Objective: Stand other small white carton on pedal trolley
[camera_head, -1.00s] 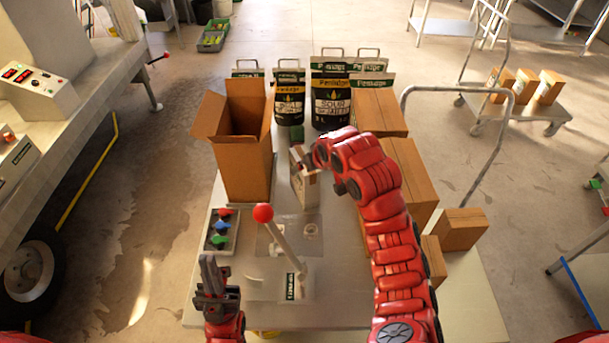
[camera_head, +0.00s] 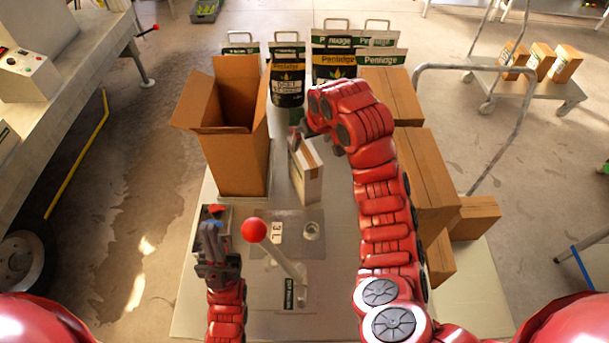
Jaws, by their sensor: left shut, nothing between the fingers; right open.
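A small white carton (camera_head: 308,182) with a brown tape strip on top stands upright on the grey table (camera_head: 330,260), right of the tall open brown box. My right gripper (camera_head: 295,140) is open at the carton's upper far left, partly hidden by its own arm; I cannot tell whether it touches. My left gripper (camera_head: 211,232) is shut and empty, left of the red-knobbed lever (camera_head: 255,231).
The open brown box (camera_head: 235,150) stands left of the carton. Labelled bags (camera_head: 287,80) stand behind. Brown boxes (camera_head: 425,180) stack along the right, beyond my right arm. A grey tubular handle (camera_head: 510,130) rises at the right. Floor between table and trolley is clear.

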